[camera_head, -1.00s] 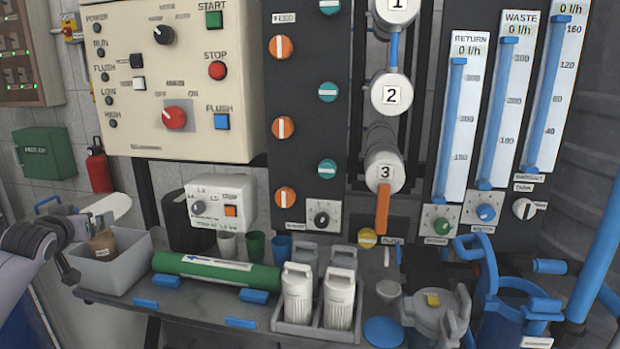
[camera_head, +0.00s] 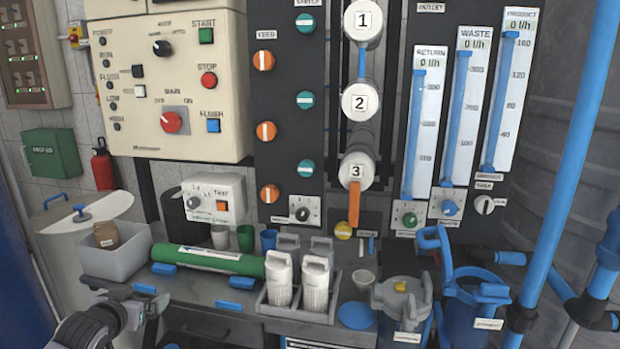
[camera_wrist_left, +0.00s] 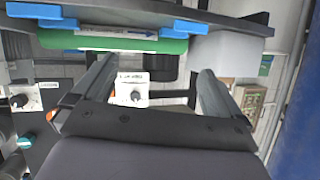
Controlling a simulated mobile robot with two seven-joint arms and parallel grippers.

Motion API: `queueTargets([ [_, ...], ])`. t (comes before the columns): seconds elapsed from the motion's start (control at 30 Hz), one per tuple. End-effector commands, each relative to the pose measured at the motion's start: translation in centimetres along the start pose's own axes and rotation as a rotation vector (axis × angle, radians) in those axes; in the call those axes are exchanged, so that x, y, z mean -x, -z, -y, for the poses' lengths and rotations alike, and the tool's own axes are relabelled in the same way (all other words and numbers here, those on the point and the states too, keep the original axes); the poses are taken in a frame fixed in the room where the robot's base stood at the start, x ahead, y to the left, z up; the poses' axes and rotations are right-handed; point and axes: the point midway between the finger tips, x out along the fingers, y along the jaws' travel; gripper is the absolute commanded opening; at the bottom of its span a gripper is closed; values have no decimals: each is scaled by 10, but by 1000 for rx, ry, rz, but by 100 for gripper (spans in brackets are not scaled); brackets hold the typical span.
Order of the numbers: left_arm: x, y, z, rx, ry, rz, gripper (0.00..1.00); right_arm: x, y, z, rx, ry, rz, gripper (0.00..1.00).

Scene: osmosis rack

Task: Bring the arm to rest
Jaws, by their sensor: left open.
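My left gripper (camera_head: 150,299) is low at the left in the head view, in front of the bench's front edge and below the green cylinder (camera_head: 208,261). Its jaws are open and empty. In the left wrist view the two fingers (camera_wrist_left: 150,85) stand apart, with the green cylinder and the grey bin (camera_wrist_left: 232,52) beyond them, both apart from the fingers. My right gripper is not in view.
The bench (camera_head: 205,291) carries a tray (camera_head: 297,312) with white cartridges and several cups. Grey and blue filter housings (camera_head: 403,300) stand at the right, near blue pipes (camera_head: 560,170). The control panel (camera_head: 165,90) rises behind.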

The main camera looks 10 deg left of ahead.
Motion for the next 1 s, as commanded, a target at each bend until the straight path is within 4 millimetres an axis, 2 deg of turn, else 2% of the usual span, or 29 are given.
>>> queueTargets([
  [0.03,10,-25,-22,-19,-39,26,100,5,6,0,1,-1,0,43],
  [0.2,50,-97,-84,-72,-151,77,100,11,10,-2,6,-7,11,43],
  [0.37,104,-153,-133,-94,-241,118,100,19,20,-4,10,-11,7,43],
  [0.5,159,-188,-165,-95,-301,147,100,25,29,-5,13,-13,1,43],
  [0.6,196,-206,-182,-90,-329,163,100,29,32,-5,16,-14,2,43],
  [0.73,231,-217,-194,-84,-347,176,100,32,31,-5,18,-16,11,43],
  [0.87,249,-222,-200,-80,-353,181,100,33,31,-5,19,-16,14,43],
  [1.0,253,-224,-201,-81,-354,182,100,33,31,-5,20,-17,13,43],
])
